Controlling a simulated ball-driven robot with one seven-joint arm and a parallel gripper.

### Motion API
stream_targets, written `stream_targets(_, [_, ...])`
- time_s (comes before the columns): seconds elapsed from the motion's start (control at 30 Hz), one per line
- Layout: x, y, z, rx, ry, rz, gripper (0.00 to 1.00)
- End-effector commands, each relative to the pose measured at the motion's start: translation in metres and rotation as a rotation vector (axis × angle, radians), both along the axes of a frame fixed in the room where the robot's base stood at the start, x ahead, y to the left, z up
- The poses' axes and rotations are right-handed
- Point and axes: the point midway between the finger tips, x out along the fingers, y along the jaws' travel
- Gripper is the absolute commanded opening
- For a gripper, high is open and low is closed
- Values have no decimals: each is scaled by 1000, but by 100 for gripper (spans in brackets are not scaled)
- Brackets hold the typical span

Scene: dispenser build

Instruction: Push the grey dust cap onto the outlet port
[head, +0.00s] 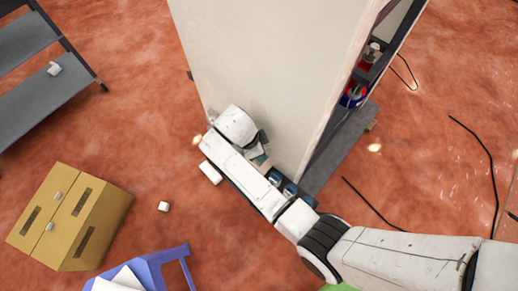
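My arm reaches in from the lower right and folds back beside the tall off-white cabinet (265,55). My gripper (259,156) is at the folded end of the arm, close to the cabinet's lower part. It is small and partly covered by my own arm links, so I cannot see whether its fingers are apart or hold anything. I cannot make out the grey dust cap or the outlet port. That part of the cabinet is largely hidden behind my arm.
A cardboard box (104,222) and a blue stool (165,262) stand at lower left. A small white piece (163,206) lies on the red floor. A grey shelf (30,105) is at upper left. Dark cables (480,145) lie at right. Floor left of the cabinet is mostly clear.

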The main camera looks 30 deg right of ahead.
Motion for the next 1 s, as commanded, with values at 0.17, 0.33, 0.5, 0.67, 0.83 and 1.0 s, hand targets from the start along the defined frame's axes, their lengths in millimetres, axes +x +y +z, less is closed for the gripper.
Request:
stream_targets(0.17, [0, 0, 0, 0, 0, 0, 9])
stream_targets(0.33, [0, 0, 0, 0, 0, 0, 44])
stream_targets(0.5, [0, 0, 0, 0, 0, 0, 60])
stream_targets(0.67, [1, 0, 0, -1, -2, 0, 66])
stream_targets(0.83, [1, 0, 1, -1, -3, -1, 67])
stream_targets(1.0, [1, -1, 1, 0, -6, -1, 70])
